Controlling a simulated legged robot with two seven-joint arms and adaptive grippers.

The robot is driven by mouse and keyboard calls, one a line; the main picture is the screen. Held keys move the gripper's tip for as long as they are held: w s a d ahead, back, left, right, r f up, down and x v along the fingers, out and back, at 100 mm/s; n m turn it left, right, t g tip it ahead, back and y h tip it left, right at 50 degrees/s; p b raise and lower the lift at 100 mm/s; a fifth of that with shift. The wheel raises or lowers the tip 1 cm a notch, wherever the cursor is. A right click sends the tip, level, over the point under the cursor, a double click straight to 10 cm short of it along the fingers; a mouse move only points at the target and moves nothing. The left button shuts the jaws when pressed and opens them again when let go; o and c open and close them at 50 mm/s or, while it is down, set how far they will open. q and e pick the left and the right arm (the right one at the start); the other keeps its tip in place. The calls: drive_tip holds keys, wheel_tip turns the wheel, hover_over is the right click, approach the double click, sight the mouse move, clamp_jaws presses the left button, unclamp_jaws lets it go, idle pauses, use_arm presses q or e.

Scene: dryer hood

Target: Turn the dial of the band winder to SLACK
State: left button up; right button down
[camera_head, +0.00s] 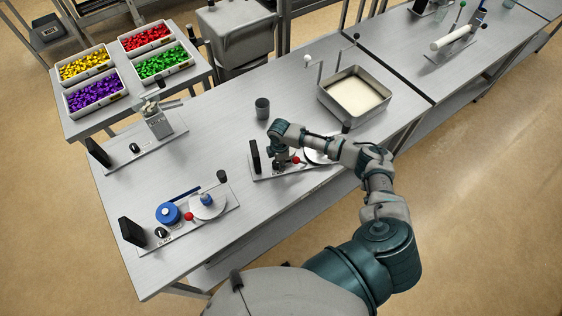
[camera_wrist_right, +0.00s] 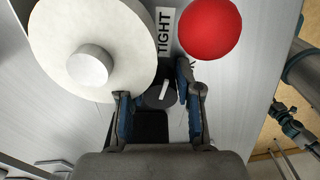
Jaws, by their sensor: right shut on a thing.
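The band winder is the plate-mounted device (camera_head: 258,176) in the middle of the table, with a black upright block at its left end. My right gripper (camera_head: 281,160) reaches down over it and hides its dial in the head view. In the right wrist view, the dark round dial (camera_wrist_right: 160,96) with a white pointer mark sits between the fingers of my right gripper (camera_wrist_right: 156,92), which is shut on it. The pointer mark slants up toward the TIGHT label (camera_wrist_right: 164,31). The SLACK label is not visible. My left gripper is out of view.
A white disc (camera_wrist_right: 92,52) and a red ball (camera_wrist_right: 209,28) sit close to the fingers. A similar device with a blue spool (camera_head: 168,213) stands front left. A grey cup (camera_head: 262,108) and a metal pan (camera_head: 354,96) stand behind my right gripper.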

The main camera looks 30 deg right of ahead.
drive_tip(key=shift+r, duration=0.1)
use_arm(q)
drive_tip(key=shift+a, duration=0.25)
use_arm(e)
drive_tip(key=shift+d, duration=0.15)
drive_tip(key=shift+d, duration=0.1)
